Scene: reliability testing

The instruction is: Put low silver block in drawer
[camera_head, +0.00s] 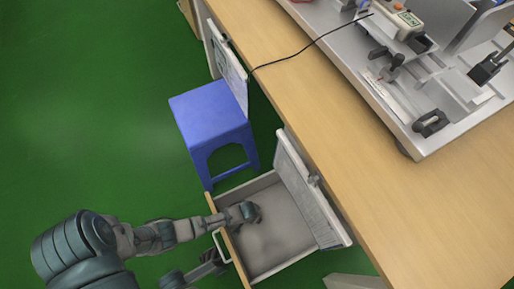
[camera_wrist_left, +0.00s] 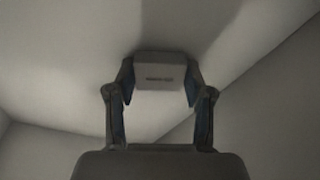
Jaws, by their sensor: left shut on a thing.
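The low silver block (camera_wrist_left: 160,72) shows as a small grey block with dark marking between my left fingertips in the left wrist view. My left gripper (camera_wrist_left: 160,88) is shut on it from both sides. In the head view my left gripper (camera_head: 247,212) reaches over the drawer front into the open drawer (camera_head: 287,228). The block cannot be made out in that view. Pale drawer surfaces lie behind the block in the wrist view; whether it touches the floor is unclear. My right gripper (camera_head: 212,261) is near the drawer handle (camera_head: 220,245); its fingers are not clear.
A blue stool (camera_head: 208,108) stands beside the drawer on the green floor (camera_head: 90,100). The wooden table (camera_head: 330,130) carries a metal test rig (camera_head: 420,125) with a black cable (camera_head: 310,45). Raised drawer walls surround my left gripper.

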